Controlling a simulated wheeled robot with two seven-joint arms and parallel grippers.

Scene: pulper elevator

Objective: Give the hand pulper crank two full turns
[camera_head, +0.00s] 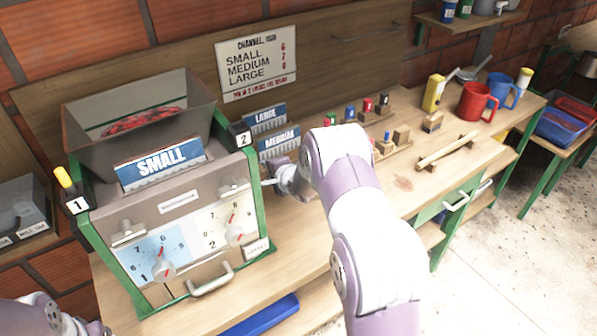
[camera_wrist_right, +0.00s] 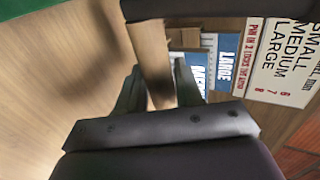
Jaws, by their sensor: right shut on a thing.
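The hand pulper (camera_head: 180,205) stands on the bench at left, a grey box with green side frames, an open hopper on top and a blue SMALL plate. A thin metal rod of the crank (camera_head: 268,182) shows at its right side. My right gripper (camera_head: 278,180) is there, partly hidden behind my own forearm. In the right wrist view, the fingers (camera_wrist_right: 158,92) are closed around a brown wooden crank handle (camera_wrist_right: 155,60), with a dark bar beyond it. Parts of my left arm show at the lower left; its gripper is out of the picture.
Blue LARGE (camera_head: 265,118) and MEDIUM (camera_head: 279,142) plates stand behind the crank. A row of small coloured pieces (camera_head: 350,112), a wooden rack (camera_head: 447,152) and a red mug (camera_head: 477,102) lie further right. A channel sign (camera_head: 257,63) hangs on the back board.

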